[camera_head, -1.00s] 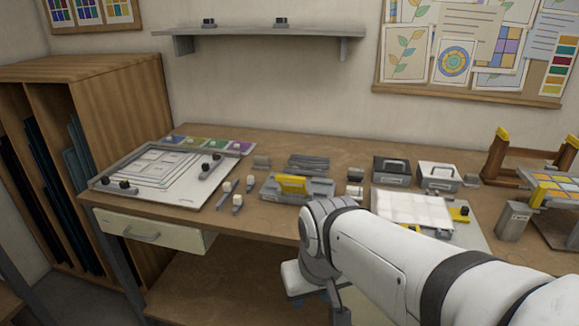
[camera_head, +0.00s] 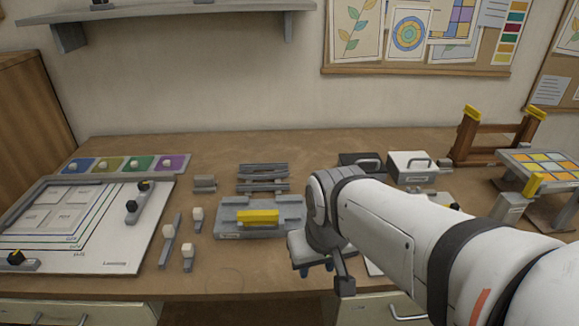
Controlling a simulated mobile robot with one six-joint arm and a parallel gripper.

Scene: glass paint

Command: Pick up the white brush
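Several slim grey tools with white block tops lie in the middle of the workbench: a longer one (camera_head: 170,240), a short one behind it (camera_head: 197,217) and a short one nearer the front (camera_head: 187,256). They look like possible brushes, but I cannot tell which is the white brush. My gripper (camera_head: 322,272) is at the end of my white arm, to the right of these tools and apart from them, near the bench's front edge. Its fingertips are not clear, so I cannot tell whether it is open. I see nothing held in it.
A grey tray with a yellow bar (camera_head: 258,217) stands between the tools and my gripper. A drawing board (camera_head: 140,225) lies left, below coloured squares (camera_head: 125,163). A black box (camera_head: 360,161) and a white box (camera_head: 411,166) stand behind my arm.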

